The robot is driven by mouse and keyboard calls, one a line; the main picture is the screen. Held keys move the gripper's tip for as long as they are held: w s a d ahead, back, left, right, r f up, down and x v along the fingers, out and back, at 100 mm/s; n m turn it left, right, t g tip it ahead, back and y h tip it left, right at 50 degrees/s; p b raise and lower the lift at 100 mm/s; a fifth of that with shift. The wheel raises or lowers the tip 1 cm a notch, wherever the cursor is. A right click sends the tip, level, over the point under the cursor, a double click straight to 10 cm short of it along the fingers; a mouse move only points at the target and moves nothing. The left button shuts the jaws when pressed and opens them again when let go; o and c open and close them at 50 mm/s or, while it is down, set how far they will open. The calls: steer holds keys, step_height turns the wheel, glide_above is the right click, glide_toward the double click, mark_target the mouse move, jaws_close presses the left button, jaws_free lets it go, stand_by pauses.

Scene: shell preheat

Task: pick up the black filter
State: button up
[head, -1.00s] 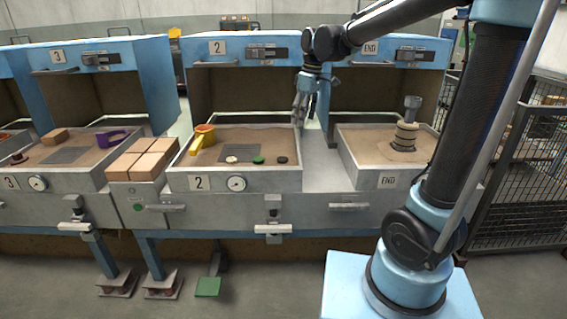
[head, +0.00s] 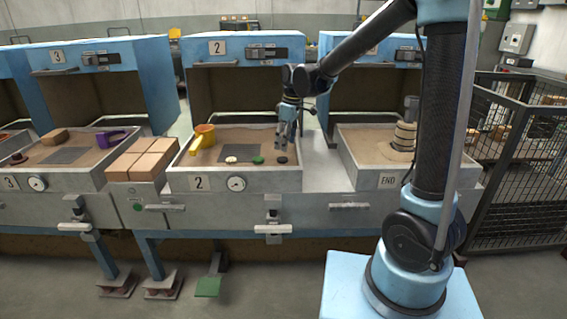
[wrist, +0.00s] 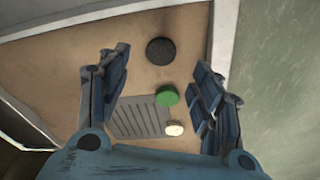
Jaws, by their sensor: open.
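The black filter (head: 282,160) is a small dark disc lying on the sand at the right end of tray 2 (head: 236,180). In the wrist view the black filter (wrist: 160,51) lies flat, beyond the fingertips and between their lines. My gripper (head: 287,138) is above the right side of tray 2, pointing down, just over the filter and apart from it. In the wrist view my gripper (wrist: 162,70) shows its fingers spread wide with nothing between them.
A green disc (wrist: 167,95) and a white disc (wrist: 174,128) lie close to the filter, beside a grey grate (wrist: 140,117). The END tray (head: 365,181) with a stacked column (head: 404,137) stands to the right.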

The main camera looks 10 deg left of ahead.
mark_target(283, 159)
steer(key=shift+w+a+f, duration=0.1)
steer(key=shift+a+f, duration=0.1)
steer(key=shift+f, duration=1.5)
steer(key=shift+a+f, duration=0.2)
steer(key=shift+f, duration=1.45)
steer(key=shift+c, duration=0.3)
steer(key=c, duration=0.8)
